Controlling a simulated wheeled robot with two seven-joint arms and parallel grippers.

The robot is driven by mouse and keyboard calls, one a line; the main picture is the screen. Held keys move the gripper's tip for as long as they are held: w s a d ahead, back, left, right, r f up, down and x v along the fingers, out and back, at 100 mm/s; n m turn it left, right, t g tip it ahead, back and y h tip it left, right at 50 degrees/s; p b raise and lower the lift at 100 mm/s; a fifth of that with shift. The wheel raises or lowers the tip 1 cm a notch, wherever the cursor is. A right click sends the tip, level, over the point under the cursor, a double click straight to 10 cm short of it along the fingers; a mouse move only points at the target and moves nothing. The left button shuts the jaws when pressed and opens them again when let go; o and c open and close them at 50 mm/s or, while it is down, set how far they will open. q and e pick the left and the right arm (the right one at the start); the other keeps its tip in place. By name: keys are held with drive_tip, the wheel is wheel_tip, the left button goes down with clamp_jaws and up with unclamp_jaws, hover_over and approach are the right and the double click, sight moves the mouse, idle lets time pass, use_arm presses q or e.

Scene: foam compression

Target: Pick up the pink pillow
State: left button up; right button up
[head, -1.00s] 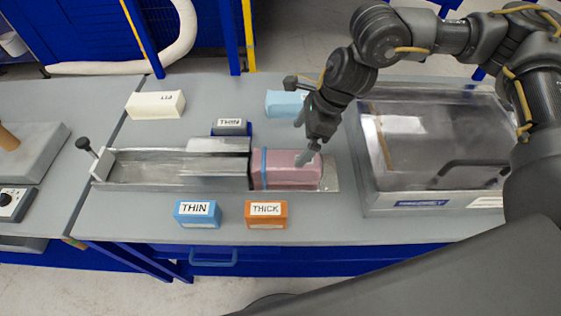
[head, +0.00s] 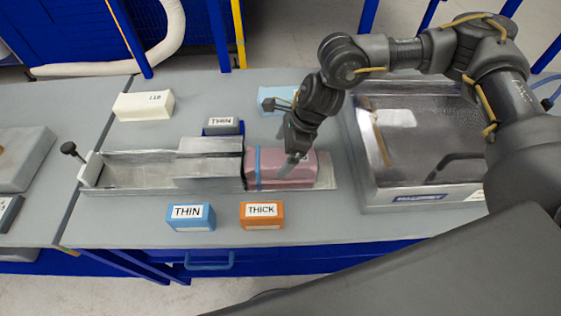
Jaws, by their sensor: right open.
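The pink pillow (head: 268,171) is a block with a blue band around it, lying at the right end of the metal compression tray (head: 135,170). My right gripper (head: 291,165) comes down from the upper right. Its fingertips point down and overlap the pillow's right part in the view. The jaws are open, and I cannot tell whether they touch the pillow. My left gripper is not in view.
A blue THIN block (head: 188,217) and an orange THICK block (head: 262,215) stand in front of the tray. Behind it are a white block (head: 143,106), a dark THIN block (head: 222,125) and a light blue block (head: 272,94). A clear-lidded case (head: 420,197) stands at the right.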

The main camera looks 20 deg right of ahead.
sight(281, 157)
drive_tip(key=shift+s+f+p, duration=0.15)
drive_tip(key=shift+f+p, duration=0.1)
drive_tip(key=shift+p, duration=0.1)
drive_tip(key=p+x, duration=0.2)
drive_tip(key=x, duration=0.1)
drive_tip(key=shift+f, duration=0.35)
drive_tip(key=shift+a+f, duration=0.15)
drive_tip(key=shift+f, duration=0.35)
drive_tip(key=c, duration=0.9)
